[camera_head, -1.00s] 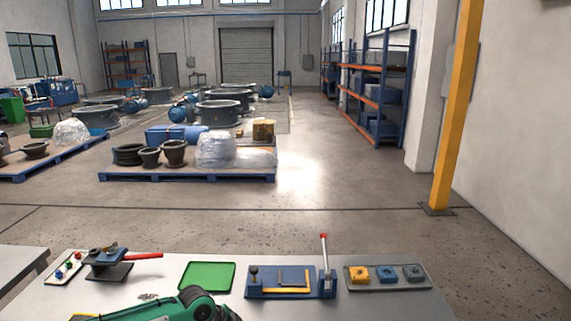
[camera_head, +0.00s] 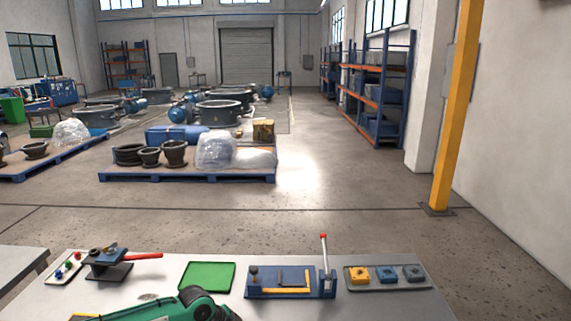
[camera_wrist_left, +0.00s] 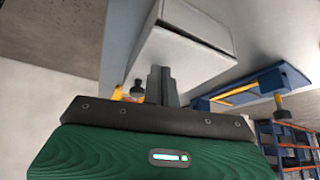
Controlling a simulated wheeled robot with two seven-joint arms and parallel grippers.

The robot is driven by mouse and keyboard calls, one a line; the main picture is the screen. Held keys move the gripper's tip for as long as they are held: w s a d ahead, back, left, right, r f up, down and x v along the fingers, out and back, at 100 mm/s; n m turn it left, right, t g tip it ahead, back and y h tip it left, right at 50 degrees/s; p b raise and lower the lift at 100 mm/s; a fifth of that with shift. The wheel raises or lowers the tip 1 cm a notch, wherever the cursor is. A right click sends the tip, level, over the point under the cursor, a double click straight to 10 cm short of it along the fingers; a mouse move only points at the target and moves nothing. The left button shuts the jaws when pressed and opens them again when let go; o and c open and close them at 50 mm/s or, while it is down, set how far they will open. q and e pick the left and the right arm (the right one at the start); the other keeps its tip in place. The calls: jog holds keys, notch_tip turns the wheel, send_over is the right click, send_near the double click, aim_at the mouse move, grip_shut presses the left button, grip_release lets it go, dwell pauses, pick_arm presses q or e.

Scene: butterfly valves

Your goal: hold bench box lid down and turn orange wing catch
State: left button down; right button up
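A pale grey box with a flat lid (camera_wrist_left: 180,52) shows in the left wrist view, which is steeply tilted. The fingers of my left gripper (camera_wrist_left: 160,84) stand close together in front of the box, with no object visible between them. I cannot tell whether the fingertips touch the lid. A small orange part (camera_wrist_left: 117,94), possibly the wing catch, shows beside a black knob (camera_wrist_left: 137,89), partly hidden behind the gripper body. The box and both grippers are out of sight in the head view, where a green arm link of mine crosses the bottom.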

pick_arm(q)
jog(key=shift+f, duration=0.15)
jog(key=shift+f+b, duration=0.5)
jog(key=shift+f, duration=0.5)
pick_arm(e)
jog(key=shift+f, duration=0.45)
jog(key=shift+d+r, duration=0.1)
pick_arm(q)
jog(key=shift+f, duration=0.15)
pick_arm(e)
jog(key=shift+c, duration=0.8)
